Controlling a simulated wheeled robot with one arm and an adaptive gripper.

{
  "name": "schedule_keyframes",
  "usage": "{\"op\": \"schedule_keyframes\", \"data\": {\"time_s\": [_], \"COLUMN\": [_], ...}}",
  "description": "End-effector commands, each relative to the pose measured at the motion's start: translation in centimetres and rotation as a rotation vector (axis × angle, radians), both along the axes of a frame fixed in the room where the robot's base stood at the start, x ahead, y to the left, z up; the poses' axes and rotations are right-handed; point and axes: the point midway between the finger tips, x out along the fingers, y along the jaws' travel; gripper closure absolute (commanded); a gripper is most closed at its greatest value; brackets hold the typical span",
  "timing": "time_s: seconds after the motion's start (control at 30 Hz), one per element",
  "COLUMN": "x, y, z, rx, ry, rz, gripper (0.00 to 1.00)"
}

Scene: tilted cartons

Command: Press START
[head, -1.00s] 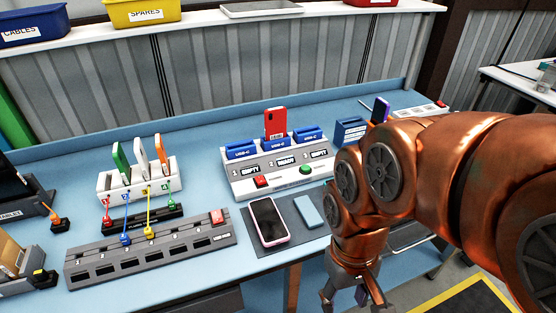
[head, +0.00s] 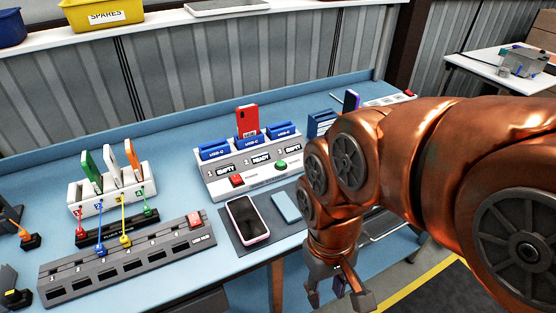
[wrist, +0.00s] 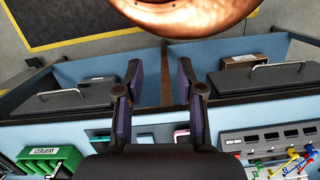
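The grey and white charging console (head: 212,190) stands on the blue bench, left of my arm. A green round button (head: 281,165) sits at the right of its front and a red button (head: 236,180) at the left. No START lettering is readable. The slot displays read EMPTY, READY and EMPTY. A red phone (head: 247,121) stands upright in the middle slot. My gripper (head: 337,291) is right of and nearer than the console, at the bench's front edge, touching neither button. Its fingers are apart and empty, also in the wrist view (wrist: 158,100).
A pink-edged phone (head: 247,219) and a light blue slab (head: 286,207) lie on a dark mat before the console. A grey slotted strip (head: 125,262) and a white rack (head: 72,196) stand left. A green box (wrist: 40,166) and drawer handles (wrist: 277,68) show in the wrist view.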

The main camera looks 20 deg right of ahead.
Motion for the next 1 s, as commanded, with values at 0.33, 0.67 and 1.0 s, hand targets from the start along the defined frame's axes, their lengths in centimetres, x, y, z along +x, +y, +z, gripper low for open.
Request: {"op": "schedule_keyframes", "data": {"time_s": [0.33, 0.67, 1.0], "x": [0.00, 0.00, 0.00], "y": [0.00, 0.00, 0.00], "z": [0.00, 0.00, 0.00], "rx": [0.000, 0.000, 0.000], "ry": [0.000, 0.000, 0.000], "rz": [0.000, 0.000, 0.000], "gripper": [1.00, 1.00, 1.00]}}
